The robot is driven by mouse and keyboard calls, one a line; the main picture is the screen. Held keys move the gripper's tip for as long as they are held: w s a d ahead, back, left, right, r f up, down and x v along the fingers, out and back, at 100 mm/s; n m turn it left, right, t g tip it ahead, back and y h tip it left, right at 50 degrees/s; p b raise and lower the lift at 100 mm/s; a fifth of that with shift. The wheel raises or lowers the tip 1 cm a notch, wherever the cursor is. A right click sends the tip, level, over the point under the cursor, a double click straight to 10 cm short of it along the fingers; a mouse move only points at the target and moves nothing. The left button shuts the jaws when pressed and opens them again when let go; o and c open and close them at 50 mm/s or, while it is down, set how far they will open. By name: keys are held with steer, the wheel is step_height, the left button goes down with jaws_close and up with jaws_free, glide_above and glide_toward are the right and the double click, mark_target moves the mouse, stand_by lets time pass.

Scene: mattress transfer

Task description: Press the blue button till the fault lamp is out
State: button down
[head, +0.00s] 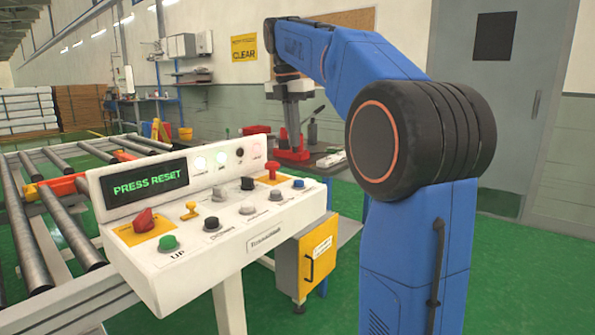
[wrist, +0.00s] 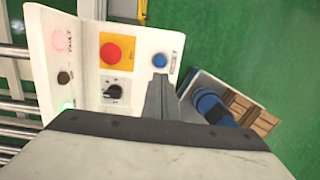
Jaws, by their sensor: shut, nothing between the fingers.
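The blue button (head: 298,184) is at the right end of the white control panel (head: 160,275). It also shows in the wrist view (wrist: 160,60), just beyond my fingertips. The fault lamp (wrist: 60,41) glows pink-red at the left of the wrist view; in the head view the lamp (head: 257,150) is at the right end of the lamp row. My gripper (head: 296,148) is shut and empty, above the panel's right end. In the wrist view its fingers (wrist: 160,82) point at the button; a gap seems to remain, but contact is hard to judge.
The display (head: 146,188) reads "PRESS RESET". A red mushroom knob (wrist: 111,52) on a yellow plate and a black selector (wrist: 113,91) sit beside the button. A roller conveyor (head: 60,215) lies at left, a yellow box (head: 318,255) below the panel.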

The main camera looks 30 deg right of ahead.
mark_target(299, 181)
steer(key=f, duration=0.3)
steer(key=d+f, duration=0.1)
steer(key=f, duration=0.6)
steer(key=shift+w+d+f, duration=0.15)
steer(key=shift+d+f, duration=0.05)
steer(key=shift+f, duration=0.1)
